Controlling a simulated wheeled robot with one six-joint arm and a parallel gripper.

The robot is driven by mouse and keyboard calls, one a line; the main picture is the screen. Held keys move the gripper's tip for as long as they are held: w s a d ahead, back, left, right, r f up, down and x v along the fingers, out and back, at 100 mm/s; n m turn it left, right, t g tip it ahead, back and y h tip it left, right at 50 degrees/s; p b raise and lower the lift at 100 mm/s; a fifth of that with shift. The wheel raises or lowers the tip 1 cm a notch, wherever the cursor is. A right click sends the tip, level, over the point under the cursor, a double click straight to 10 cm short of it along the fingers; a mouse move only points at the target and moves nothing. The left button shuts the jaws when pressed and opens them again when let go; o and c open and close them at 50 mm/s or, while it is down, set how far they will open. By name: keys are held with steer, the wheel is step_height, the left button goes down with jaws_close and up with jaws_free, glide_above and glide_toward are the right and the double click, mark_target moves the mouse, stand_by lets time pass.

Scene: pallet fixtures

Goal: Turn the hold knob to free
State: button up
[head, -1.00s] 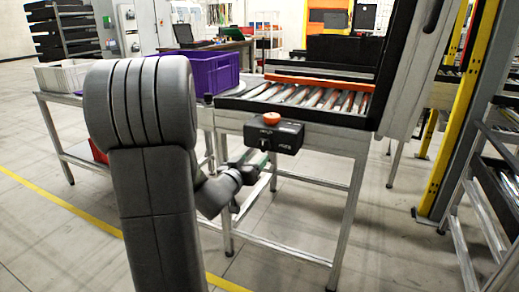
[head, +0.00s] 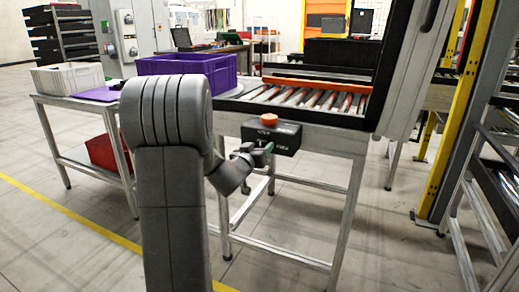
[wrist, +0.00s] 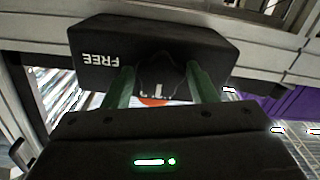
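The black control box (head: 287,138) is fixed at the front of the roller conveyor, with a round orange button (head: 268,119) on top. In the wrist view the box (wrist: 205,45) appears upside down, with the word FREE (wrist: 98,59) in white to the left of the dark hold knob (wrist: 160,72). My gripper (wrist: 161,78) has its two green fingers on either side of the knob, open around it. I cannot tell whether they touch it. In the head view my gripper (head: 262,152) is at the box's front face, hiding the knob.
The roller conveyor (head: 310,92) stands behind the box. A purple bin (head: 187,64) and a pale crate (head: 67,77) are to the left. A yellow post (head: 455,120) and a metal rack (head: 480,200) stand at right. The floor in front is clear.

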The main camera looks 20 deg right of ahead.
steer(key=c, duration=0.6)
steer(key=shift+m, duration=0.3)
steer(key=shift+f+m+b, duration=0.1)
steer(key=shift+m+b, duration=3.85)
steer(key=shift+m, duration=4.65)
steer(key=o, duration=1)
